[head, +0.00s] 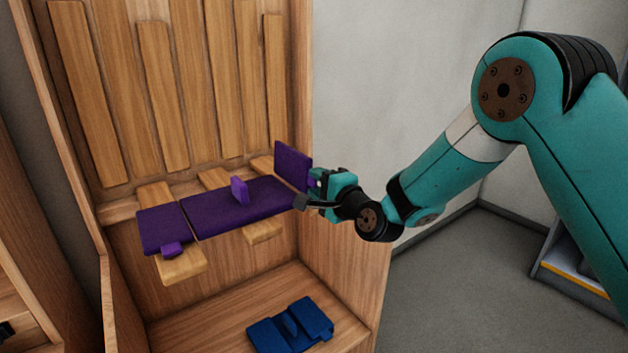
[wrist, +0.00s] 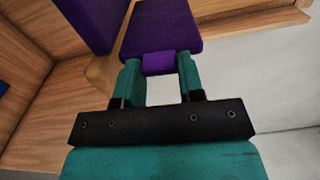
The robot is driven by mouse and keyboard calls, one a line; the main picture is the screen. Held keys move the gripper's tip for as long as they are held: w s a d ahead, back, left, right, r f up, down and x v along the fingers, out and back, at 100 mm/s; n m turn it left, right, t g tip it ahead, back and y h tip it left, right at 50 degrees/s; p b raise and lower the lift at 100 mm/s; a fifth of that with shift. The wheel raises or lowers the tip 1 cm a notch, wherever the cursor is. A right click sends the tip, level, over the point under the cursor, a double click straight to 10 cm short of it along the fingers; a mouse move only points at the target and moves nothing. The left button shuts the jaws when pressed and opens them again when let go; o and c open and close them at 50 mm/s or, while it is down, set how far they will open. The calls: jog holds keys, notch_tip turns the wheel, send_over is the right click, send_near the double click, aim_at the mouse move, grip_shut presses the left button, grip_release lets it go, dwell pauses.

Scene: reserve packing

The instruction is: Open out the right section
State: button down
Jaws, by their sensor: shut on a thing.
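A purple folding board lies across wooden slats in the head view. Its left section (head: 164,228) and long middle section (head: 225,213) are flat. Its right section (head: 293,165) stands up at a steep angle from the middle section's right end. A purple tab (head: 239,190) stands up on the middle section. My gripper (head: 312,190) is at the right section, coming from the right. In the wrist view my gripper (wrist: 160,80) is shut on a small purple tab (wrist: 158,63) at the edge of a purple panel (wrist: 160,27). The fingers hide the tab's sides.
A blue folded piece (head: 290,326) lies on the wooden cabinet floor below. The cabinet's right side wall (head: 340,255) stands close beneath my gripper. Wooden slats (head: 183,265) stick out under the purple board. The grey floor (head: 460,280) to the right is open.

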jog(key=shift+w+d+f+m+p, duration=0.35)
jog(key=shift+m+p, duration=0.45)
jog(key=shift+m, duration=0.8)
jog(key=shift+w+d+f+m+p, duration=0.2)
jog(key=shift+d+f+m+p, duration=0.45)
jog(key=shift+m, duration=0.95)
jog(key=shift+w+d+f+m+p, duration=0.25)
jog(key=shift+m+p, duration=0.65)
jog(key=shift+m, duration=0.7)
jog(key=shift+f, duration=0.1)
jog(key=c, duration=0.7)
grip_release()
jog(key=b+v, duration=1.3)
jog(key=v, duration=0.4)
jog(key=shift+s+d+b, duration=0.1)
jog(key=shift+s+b, duration=0.1)
jog(key=shift+b, duration=0.2)
